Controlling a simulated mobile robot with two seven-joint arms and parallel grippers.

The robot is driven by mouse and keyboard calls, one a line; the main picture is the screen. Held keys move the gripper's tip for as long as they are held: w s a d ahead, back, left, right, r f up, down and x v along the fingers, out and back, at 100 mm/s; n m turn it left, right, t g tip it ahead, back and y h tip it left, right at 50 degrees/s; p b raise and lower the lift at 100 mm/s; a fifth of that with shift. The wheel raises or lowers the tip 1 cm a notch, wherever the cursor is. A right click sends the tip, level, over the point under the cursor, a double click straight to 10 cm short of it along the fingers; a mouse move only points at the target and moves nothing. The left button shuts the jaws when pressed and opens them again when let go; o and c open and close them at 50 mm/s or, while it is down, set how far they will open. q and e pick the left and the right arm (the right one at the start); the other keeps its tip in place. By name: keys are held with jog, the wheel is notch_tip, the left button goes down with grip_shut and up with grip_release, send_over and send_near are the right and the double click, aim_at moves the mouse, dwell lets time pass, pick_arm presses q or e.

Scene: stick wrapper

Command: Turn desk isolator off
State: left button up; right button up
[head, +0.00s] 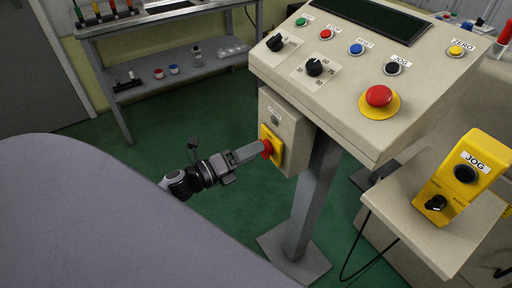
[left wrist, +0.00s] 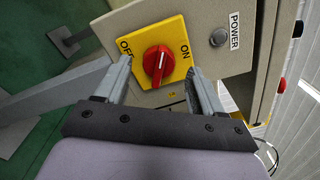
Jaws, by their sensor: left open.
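The desk isolator is a red rotary knob (left wrist: 158,62) on a yellow plate (left wrist: 181,31), fixed to a beige box under the console. In the left wrist view the plate reads OFF at its left and ON at its upper right, and the knob's white mark points up between the words. In the head view the knob (head: 267,148) is partly hidden by my left gripper (head: 260,149). In the left wrist view my left gripper (left wrist: 160,74) is open, with one finger on each side of the knob and gaps showing. My right gripper is not in view.
The sloped console (head: 345,115) with buttons and a red emergency stop (head: 379,97) overhangs the box. A grey post (head: 313,195) stands below. A yellow JOG box (head: 465,175) is at the right. A shelf bench (head: 175,65) stands behind; green floor is open between.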

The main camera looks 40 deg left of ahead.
pick_arm(q)
jog(key=shift+x, duration=1.1)
jog(key=c, duration=1)
jog(key=shift+n, duration=0.3)
jog(key=shift+f+n+p, duration=0.15)
jog(key=shift+n+p, duration=1)
jog(key=shift+n, duration=1.45)
